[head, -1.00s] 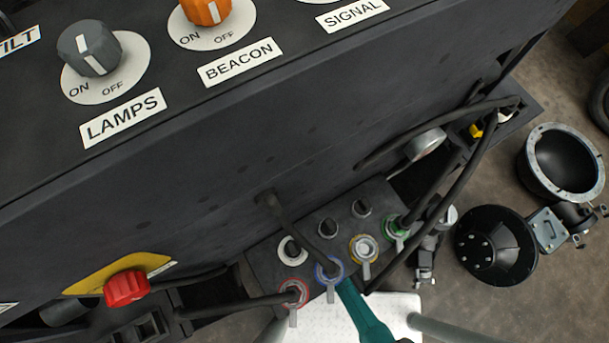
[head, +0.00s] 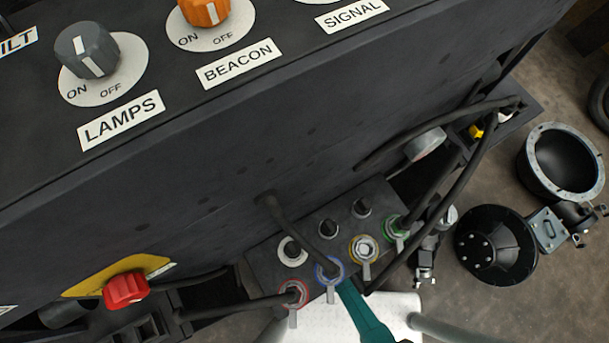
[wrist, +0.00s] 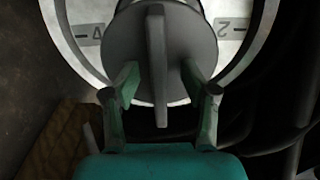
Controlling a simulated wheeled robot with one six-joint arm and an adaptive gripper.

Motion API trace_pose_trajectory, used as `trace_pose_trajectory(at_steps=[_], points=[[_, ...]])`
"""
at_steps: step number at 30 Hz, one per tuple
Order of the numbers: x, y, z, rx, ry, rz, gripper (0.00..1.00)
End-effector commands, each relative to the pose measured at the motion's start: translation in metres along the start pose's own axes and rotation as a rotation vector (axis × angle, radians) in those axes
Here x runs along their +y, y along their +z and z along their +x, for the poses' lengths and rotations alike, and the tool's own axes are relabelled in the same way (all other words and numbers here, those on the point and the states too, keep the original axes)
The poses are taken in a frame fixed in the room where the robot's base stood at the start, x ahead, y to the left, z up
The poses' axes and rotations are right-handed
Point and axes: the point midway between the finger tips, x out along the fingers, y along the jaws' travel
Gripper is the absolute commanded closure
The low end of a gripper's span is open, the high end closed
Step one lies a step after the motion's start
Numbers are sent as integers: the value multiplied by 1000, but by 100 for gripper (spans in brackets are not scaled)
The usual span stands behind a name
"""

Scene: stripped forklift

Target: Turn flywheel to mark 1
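The flywheel shows in the wrist view as a round grey disc (wrist: 190,50) with a raised upright bar (wrist: 158,70) across it. A pale ring (wrist: 90,12) with a silver rim surrounds it. A plate marked 2 (wrist: 233,27) is on the right and one that looks like a 4 (wrist: 88,35) on the left; mark 1 cannot be made out. My gripper (wrist: 160,78) is open, its green fingers on either side of the bar, with visible gaps to it. In the head view my teal arm part shows at the bottom, and the flywheel and fingertips cannot be seen.
A black block (head: 345,215) with coloured rings and cables stands close to my arm in the head view. The dark panel with a lamps knob (head: 87,50) and beacon knob (head: 203,10) is above. A red knob (head: 126,290) is lower left. Round black parts (head: 495,245) lie right.

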Motion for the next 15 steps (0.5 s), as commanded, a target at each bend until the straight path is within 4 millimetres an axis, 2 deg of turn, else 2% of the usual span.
trace_pose_trajectory(at_steps=[15], points=[[1, 0, -47, 2, 3, 0, 46]])
